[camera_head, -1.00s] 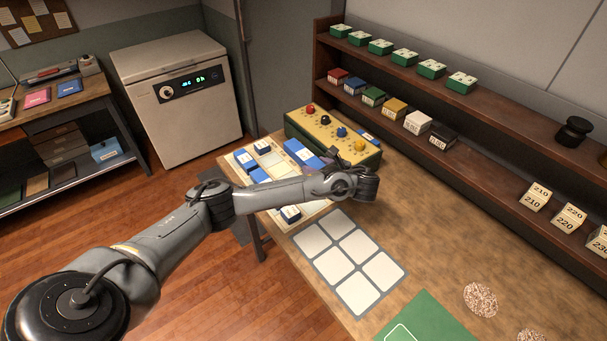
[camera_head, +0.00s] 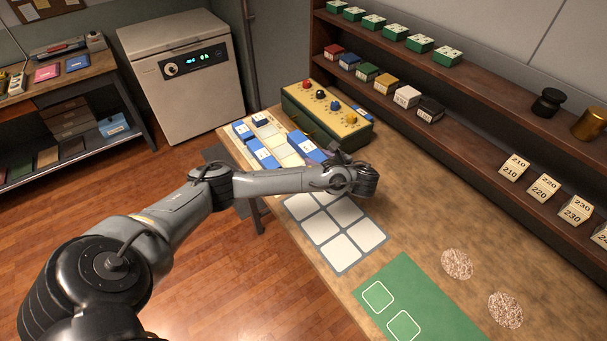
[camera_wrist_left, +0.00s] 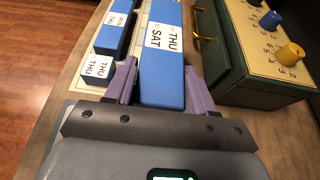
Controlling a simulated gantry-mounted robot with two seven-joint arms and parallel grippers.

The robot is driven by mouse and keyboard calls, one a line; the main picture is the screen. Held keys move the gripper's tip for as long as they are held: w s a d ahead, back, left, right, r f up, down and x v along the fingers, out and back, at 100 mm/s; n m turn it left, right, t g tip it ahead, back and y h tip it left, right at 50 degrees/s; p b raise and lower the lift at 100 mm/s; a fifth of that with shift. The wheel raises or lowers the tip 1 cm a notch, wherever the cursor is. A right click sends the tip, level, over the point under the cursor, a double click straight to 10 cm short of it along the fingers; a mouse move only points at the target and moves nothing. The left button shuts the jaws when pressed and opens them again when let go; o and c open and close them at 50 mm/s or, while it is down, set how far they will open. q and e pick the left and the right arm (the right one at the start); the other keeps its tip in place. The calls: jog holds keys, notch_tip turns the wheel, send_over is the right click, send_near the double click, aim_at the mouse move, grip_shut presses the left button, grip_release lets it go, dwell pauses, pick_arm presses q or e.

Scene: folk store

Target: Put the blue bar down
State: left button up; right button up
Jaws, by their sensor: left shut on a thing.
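My left gripper (camera_head: 336,157) is shut on the blue bar, with one purple finger on each side; this pinch shows best in the left wrist view (camera_wrist_left: 158,88). The blue bar (camera_wrist_left: 164,75) has a white label reading THU to SAT. In the head view the bar (camera_head: 305,146) points away from the gripper, over the right part of a pale board (camera_head: 290,160), beside the green and yellow box. My wrist hides the board's near end. I cannot tell whether the bar touches the board. My right gripper is out of view.
A shorter blue bar (camera_wrist_left: 115,32) and a THU cube (camera_wrist_left: 98,69) lie left of the held bar. The yellow-topped box (camera_head: 327,115) with knobs stands close on its right. A grey tray (camera_head: 334,228) with white squares and a green mat (camera_head: 418,300) lie nearer.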

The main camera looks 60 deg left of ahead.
pick_arm(q)
jog(key=a+f+b, duration=0.2)
jog(key=shift+s+a+f, duration=0.1)
jog(key=shift+s+a, duration=0.25)
jog(key=x, duration=0.3)
jog(key=shift+s+a+f, duration=0.2)
jog(key=shift+s+a, duration=0.05)
jog(key=shift+s, duration=0.05)
jog(key=shift+a+f, duration=0.2)
jog(key=shift+a, duration=0.1)
jog(key=shift+f+b, duration=0.55)
jog(key=shift+f, duration=1.5)
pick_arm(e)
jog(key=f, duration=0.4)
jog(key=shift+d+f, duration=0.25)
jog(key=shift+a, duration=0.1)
pick_arm(q)
jog(key=o, duration=1.1)
jog(key=shift+f, duration=0.1)
jog(key=shift+o, duration=0.2)
